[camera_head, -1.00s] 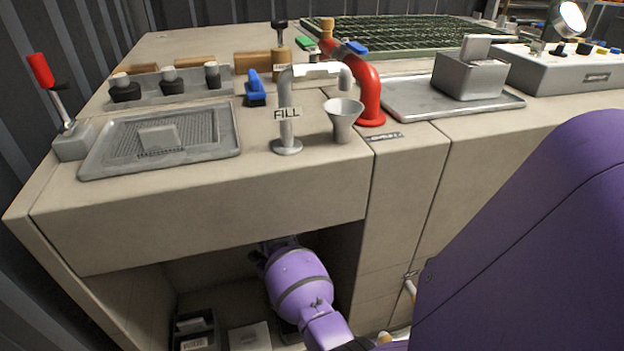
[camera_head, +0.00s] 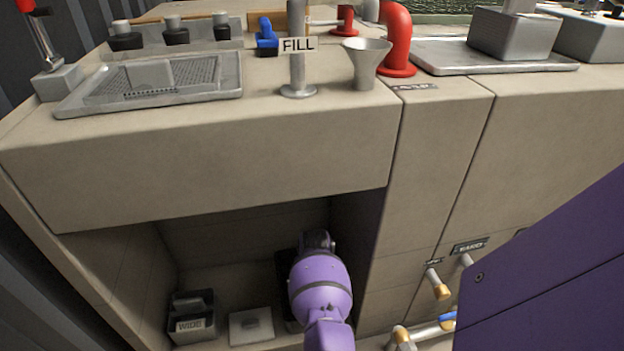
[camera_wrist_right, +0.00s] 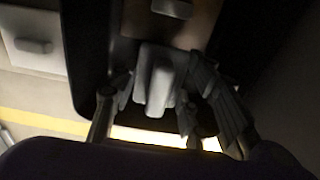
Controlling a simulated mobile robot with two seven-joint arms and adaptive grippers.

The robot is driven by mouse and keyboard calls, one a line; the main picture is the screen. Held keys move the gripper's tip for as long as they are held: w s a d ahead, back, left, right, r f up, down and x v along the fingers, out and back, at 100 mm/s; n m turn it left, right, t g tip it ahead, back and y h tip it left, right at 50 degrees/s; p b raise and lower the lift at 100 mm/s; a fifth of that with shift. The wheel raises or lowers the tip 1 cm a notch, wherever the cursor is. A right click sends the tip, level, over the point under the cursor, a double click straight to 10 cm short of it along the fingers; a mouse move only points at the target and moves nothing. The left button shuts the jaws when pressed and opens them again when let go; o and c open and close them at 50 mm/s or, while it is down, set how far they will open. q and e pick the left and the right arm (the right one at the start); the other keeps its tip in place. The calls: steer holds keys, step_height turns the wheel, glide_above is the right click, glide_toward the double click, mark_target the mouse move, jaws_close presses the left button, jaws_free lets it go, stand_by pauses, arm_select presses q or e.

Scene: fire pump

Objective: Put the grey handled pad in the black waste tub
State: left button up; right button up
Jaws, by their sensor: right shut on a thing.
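My right gripper (camera_wrist_right: 150,98) is low in the open bay under the counter, its fingers closed around a grey handle, seemingly of the grey handled pad (camera_wrist_right: 157,78). Below and around this handle is a dark, round-cornered shape that seems to be the black waste tub (camera_wrist_right: 85,45). In the head view only a dark strip of it (camera_head: 287,290) shows beside my purple arm, which hides the gripper and pad. I cannot tell whether the pad touches the tub. My left gripper is in neither view.
A pale square plate with a knob (camera_head: 252,326) lies left of my arm; it also shows in the wrist view (camera_wrist_right: 32,42). A black bin marked WIDE (camera_head: 192,318) stands farther left. The counter front (camera_head: 200,180) overhangs the bay; pipe fittings (camera_head: 437,283) stick out at right.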

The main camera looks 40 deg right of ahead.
step_height(320, 180, down, 3)
steer(key=shift+r+b, duration=0.1)
steer(key=shift+b, duration=0.45)
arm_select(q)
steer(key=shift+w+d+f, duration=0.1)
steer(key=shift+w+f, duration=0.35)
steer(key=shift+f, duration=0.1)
arm_select(e)
steer(key=shift+r, duration=0.1)
steer(key=shift+f, duration=0.65)
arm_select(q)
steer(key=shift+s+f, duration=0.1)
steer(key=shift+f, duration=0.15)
arm_select(e)
steer(key=o, duration=1.3)
steer(key=shift+c, duration=0.2)
steer(key=shift+r, duration=0.15)
step_height(320, 180, up, 12)
steer(key=p, duration=0.6)
steer(key=shift+s+r, duration=0.1)
steer(key=shift+r, duration=0.4)
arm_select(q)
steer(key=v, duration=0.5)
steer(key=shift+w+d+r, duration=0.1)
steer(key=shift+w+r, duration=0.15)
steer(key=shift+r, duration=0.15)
